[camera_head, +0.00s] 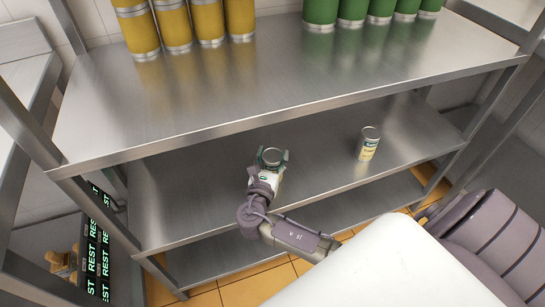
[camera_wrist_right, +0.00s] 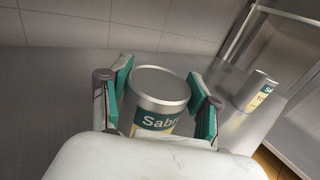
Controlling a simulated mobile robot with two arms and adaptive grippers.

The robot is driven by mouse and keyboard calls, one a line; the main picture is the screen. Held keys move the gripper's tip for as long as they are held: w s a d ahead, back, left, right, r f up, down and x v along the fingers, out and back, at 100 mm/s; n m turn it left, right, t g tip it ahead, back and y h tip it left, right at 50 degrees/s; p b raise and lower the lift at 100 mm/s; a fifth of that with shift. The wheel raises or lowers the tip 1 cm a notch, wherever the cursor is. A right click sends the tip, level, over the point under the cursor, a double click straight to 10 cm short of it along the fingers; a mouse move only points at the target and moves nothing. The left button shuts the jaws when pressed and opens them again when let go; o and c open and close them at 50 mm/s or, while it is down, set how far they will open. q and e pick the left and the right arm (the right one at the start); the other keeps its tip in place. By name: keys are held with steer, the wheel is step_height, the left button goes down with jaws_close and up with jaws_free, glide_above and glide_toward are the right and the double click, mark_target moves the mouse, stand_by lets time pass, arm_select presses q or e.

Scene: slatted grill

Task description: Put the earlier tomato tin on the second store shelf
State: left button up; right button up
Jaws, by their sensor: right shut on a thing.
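My right gripper (camera_head: 270,162) is shut on a tin (camera_head: 271,155) at the middle shelf (camera_head: 190,190) of the steel rack. In the right wrist view the held tin (camera_wrist_right: 160,98) is silver with a green label reading "Sabr…", upright between green finger pads. I cannot tell whether its base touches the shelf. A second tin (camera_head: 368,144) with a pale and green label stands upright on the same shelf to the right. It also shows in the right wrist view (camera_wrist_right: 258,92). My left gripper is out of view.
Yellow tins (camera_head: 207,20) and green tins (camera_head: 350,10) stand at the back of the top shelf (camera_head: 230,85), which overhangs the middle one. A lower shelf (camera_head: 350,210) lies below. Rack posts (camera_head: 25,125) bound the sides. The middle shelf has free room between the two tins.

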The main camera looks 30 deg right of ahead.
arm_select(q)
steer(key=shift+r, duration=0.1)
arm_select(e)
steer(key=o, duration=1.6)
steer(key=shift+a+r, duration=0.1)
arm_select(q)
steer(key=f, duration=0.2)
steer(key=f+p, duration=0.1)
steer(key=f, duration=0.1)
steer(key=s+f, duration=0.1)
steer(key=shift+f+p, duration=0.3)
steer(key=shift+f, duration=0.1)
arm_select(e)
steer(key=v, duration=1.2)
steer(key=shift+s, duration=0.1)
